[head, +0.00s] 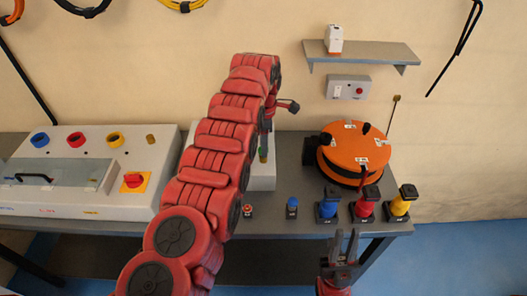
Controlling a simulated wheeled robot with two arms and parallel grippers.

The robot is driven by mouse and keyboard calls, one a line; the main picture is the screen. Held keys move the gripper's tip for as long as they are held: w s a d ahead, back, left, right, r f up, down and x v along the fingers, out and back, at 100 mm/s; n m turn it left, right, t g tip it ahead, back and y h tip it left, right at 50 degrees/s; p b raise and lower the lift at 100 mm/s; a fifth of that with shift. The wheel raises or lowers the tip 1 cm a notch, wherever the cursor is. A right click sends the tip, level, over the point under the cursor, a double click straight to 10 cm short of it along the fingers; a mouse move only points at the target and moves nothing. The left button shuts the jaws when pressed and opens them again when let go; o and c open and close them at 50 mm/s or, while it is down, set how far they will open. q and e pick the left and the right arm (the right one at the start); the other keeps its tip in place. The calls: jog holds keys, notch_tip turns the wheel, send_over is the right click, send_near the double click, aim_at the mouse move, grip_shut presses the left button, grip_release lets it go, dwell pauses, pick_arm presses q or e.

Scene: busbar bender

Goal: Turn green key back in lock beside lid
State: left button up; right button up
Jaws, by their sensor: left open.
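A small green key (263,153) shows at the right edge of a white box (262,183), largely hidden by my left arm. The lock under the key is not clearly visible. A white machine (100,200) on the left has a clear lid (70,172) with a black handle, and a small brass cylinder (150,139) sits on the panel beside it. My right gripper (346,240) is open and empty at the bench's front edge.
An orange round case (354,150) with black clips stands on the grey bench (290,180). Blue (327,207), red (365,207) and yellow (400,205) upright devices line the front. A wall shelf (375,52) and a small grey switch box (348,87) are behind.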

pick_arm(q)
notch_tip(320, 180, up, 4)
jog(key=shift+a+f+p, duration=0.1)
jog(key=shift+f+p, duration=0.1)
jog(key=shift+p, duration=0.3)
notch_tip(320, 180, up, 13)
jog(key=p, duration=1.5)
